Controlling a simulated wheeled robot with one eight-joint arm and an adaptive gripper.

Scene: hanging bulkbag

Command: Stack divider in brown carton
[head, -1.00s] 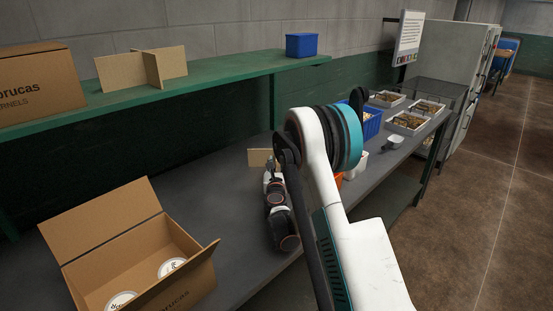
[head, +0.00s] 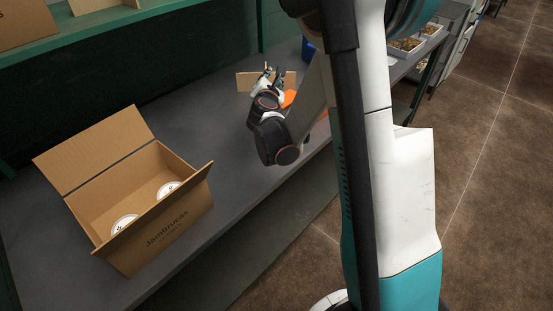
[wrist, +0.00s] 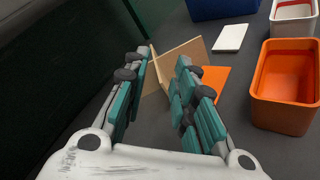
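The divider (wrist: 181,58), crossed tan cardboard panels, stands on the grey bench just beyond and between my fingertips in the wrist view. In the head view the divider (head: 246,83) shows partly behind my gripper (head: 270,74). My gripper (wrist: 163,64) is open, with its teal-padded fingers apart; contact with the divider cannot be told. The brown carton (head: 176,226) stands at the left of the bench in the head view, top open and flaps spread. Two round white-topped items (head: 124,224) show inside it.
In the wrist view an orange bin (wrist: 284,115) stands right of the divider, with a white bin (wrist: 294,22), a blue bin (wrist: 222,7) and a flat white piece (wrist: 230,37) behind. A green shelf (head: 130,20) above holds another carton (head: 20,24) and cardboard panels (head: 92,5).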

